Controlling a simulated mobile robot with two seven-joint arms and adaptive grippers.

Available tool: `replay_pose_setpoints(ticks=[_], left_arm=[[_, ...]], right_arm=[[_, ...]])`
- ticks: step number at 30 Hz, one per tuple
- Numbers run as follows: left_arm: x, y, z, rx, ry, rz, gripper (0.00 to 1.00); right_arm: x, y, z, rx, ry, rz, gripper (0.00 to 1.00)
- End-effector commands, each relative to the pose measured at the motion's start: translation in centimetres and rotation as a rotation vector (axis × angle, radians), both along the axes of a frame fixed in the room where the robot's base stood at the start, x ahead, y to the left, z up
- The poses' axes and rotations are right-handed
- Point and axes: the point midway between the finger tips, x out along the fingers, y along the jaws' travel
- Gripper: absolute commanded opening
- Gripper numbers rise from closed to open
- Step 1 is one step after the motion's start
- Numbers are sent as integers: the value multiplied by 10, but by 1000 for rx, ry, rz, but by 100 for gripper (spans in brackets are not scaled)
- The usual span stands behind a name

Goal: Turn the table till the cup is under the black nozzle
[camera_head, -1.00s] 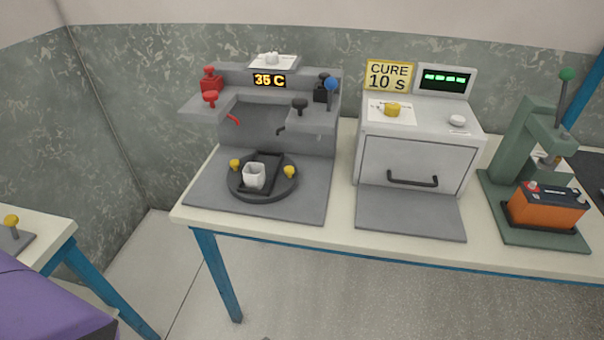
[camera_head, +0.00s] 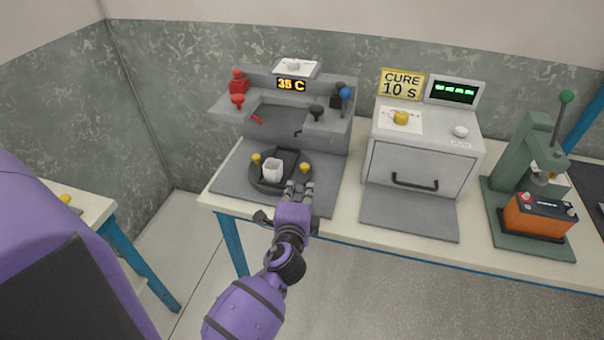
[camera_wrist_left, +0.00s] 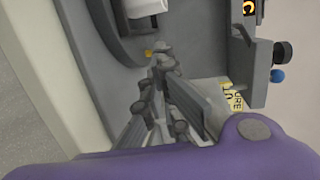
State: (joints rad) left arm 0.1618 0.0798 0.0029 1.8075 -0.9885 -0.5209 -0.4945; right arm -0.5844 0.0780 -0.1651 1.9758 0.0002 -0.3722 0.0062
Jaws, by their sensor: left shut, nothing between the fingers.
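The dark round table (camera_head: 266,187) carries a white cup (camera_head: 272,171) near its front and two yellow knobs, one left (camera_head: 256,158) and one right (camera_head: 305,167). The black nozzle (camera_head: 298,133) is behind and to the right of the cup; the red nozzle (camera_head: 256,119) is behind and to its left. The cup is under neither. My left gripper (camera_head: 300,186) is shut and empty at the table's front right, just in front of the right knob. The left wrist view shows the gripper (camera_wrist_left: 165,60) close to a yellow knob (camera_wrist_left: 150,53); contact cannot be told. The cup (camera_wrist_left: 146,7) is partly cut off there.
A red valve handle (camera_head: 238,99), a black one (camera_head: 316,111) and a blue-knobbed lever (camera_head: 345,93) are on the dispenser. A grey oven (camera_head: 412,165) stands to the right, then a green press (camera_head: 520,145) with an orange battery (camera_head: 538,214).

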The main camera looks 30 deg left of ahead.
Motion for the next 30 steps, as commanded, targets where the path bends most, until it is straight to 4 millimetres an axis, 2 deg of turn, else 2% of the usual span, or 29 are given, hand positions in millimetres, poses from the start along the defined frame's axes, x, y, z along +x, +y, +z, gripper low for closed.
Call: replay_pose_setpoints(ticks=[1, 6, 12, 30], left_arm=[[12, 4, 1, 1, -3, -1, 0], [42, 17, -6, 0, -1, 0, 0], [63, 26, -12, 0, 0, 0, 0], [70, 27, -14, -2, 0, 3, 0]], right_arm=[[2, 1, 2, 1, -4, 1, 40], [3, 2, 4, 3, -4, 3, 40], [3, 2, 4, 3, -3, 6, 40], [-1, 0, 1, -2, 3, 10, 40]])
